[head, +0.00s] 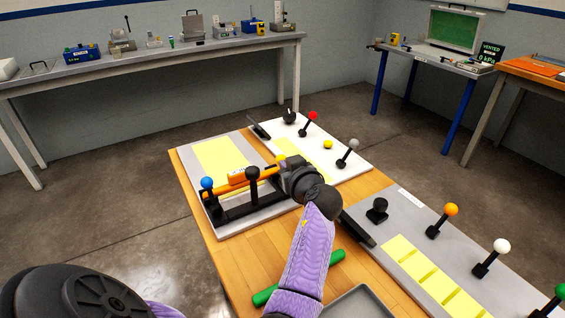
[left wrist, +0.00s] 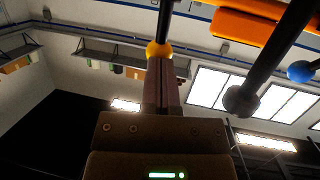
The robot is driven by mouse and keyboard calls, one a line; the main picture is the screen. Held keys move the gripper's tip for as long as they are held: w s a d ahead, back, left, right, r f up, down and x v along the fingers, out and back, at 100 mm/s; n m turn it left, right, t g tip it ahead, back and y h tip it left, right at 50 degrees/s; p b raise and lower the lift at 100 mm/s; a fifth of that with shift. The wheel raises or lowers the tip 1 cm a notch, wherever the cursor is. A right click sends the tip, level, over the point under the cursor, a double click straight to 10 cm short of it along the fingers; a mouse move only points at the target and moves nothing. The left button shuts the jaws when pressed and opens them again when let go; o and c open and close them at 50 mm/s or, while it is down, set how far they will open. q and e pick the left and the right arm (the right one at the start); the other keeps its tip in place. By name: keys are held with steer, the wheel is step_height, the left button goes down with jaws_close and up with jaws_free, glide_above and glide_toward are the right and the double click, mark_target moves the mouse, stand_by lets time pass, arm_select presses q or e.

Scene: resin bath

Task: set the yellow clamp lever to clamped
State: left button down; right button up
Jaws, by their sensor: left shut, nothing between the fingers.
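The yellow clamp lever's ball knob (head: 281,158) shows at the far end of a black fixture (head: 236,213), just past my gripper. In the left wrist view the yellow ball (left wrist: 158,49) sits on a dark rod, right at my fingertips. My left gripper (head: 284,170) is shut and empty, its tips touching or very near the ball; I cannot tell which. It also shows in the left wrist view (left wrist: 165,75). In the head view the gripper and wrist hide most of this lever, so its setting cannot be read. My right gripper is not in view.
The same fixture has a blue-knobbed lever (head: 207,184), a black-knobbed lever (head: 252,173) and an orange bar (head: 237,179). A white panel (head: 355,158) behind has red and grey levers and another yellow ball (head: 328,145). A grey panel (head: 410,205) with several levers lies right.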

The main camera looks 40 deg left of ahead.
arm_select(q)
steer(key=shift+d, duration=0.1)
steer(key=h+p, duration=0.1)
steer(key=p, duration=0.1)
steer(key=a+r+g+h+p, duration=0.1)
steer(key=p, duration=0.1)
steer(key=shift+w+a+r, duration=0.2)
steer(key=shift+a+r, duration=0.1)
steer(key=shift+w+a+f+h+p, duration=0.1)
steer(key=shift+a+h+p, duration=0.3)
steer(key=shift+p, duration=0.25)
steer(key=shift+w+a+f+b, duration=0.1)
steer(key=shift+a+f+b, duration=0.2)
steer(key=shift+f+b, duration=0.25)
steer(key=shift+r, duration=0.1)
steer(key=shift+d+r, duration=0.15)
steer(key=shift+d, duration=0.15)
steer(key=p+v, duration=0.2)
steer(key=v, duration=0.7)
